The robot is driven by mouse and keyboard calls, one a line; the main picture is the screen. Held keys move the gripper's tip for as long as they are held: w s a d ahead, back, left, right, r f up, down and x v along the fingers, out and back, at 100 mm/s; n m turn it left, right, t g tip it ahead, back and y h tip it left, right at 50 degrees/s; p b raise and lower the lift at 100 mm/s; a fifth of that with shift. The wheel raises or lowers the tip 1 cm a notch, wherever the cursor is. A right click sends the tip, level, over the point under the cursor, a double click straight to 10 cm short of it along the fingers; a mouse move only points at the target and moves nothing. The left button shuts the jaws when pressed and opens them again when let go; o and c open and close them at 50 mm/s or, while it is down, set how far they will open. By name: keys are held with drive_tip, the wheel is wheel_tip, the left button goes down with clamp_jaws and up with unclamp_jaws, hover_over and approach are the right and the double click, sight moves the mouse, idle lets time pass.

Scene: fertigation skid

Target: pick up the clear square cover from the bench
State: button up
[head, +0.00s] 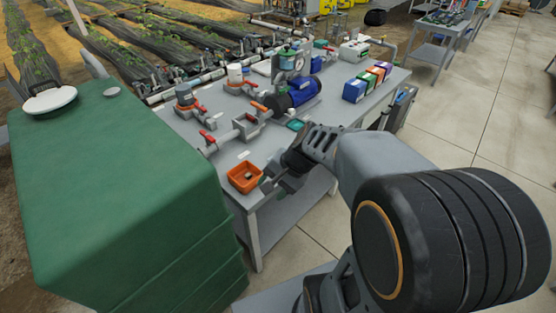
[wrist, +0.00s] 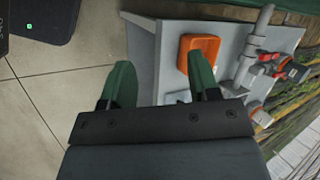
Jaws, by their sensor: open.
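My gripper (head: 272,182) is open and empty, over the bench's near edge just right of the orange tray. In the wrist view its two green fingers (wrist: 161,76) stand wide apart. A pale, glassy flat piece (wrist: 178,97) lies on the bench (wrist: 168,80) between the fingers, beside the right finger and partly hidden by it and the gripper body. It looks like the clear square cover, but its full outline is not visible. In the head view I cannot make it out; my gripper and arm block that area.
An orange tray (head: 243,178) sits at the bench's near corner, close to my gripper; it also shows in the wrist view (wrist: 199,52). Red-handled valves (head: 208,137), a blue pump (head: 297,93) and coloured boxes (head: 366,82) stand farther back. A green tank (head: 110,190) stands left.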

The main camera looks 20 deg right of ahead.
drive_tip(key=w+d+f+m+t+b, duration=0.1)
drive_tip(key=w+d+f+m+t, duration=0.5)
drive_tip(key=d+m, duration=0.4)
drive_tip(key=w+d+f+m+t+b, duration=0.1)
drive_tip(key=w+d+f+m+t, duration=0.35)
drive_tip(key=w+d+m, duration=0.5)
drive_tip(key=w+a+f+m, duration=0.1)
drive_tip(key=w+a, duration=0.1)
drive_tip(key=w+a+f+m, duration=0.1)
drive_tip(key=a+f, duration=0.1)
drive_tip(key=shift+w+f, duration=0.1)
drive_tip(key=shift+w, duration=0.25)
drive_tip(key=shift+p+x, duration=0.35)
drive_tip(key=shift+x, duration=2.8)
drive_tip(key=shift+s+f, duration=0.1)
drive_tip(key=shift+c, duration=0.4)
drive_tip(key=c, duration=0.9)
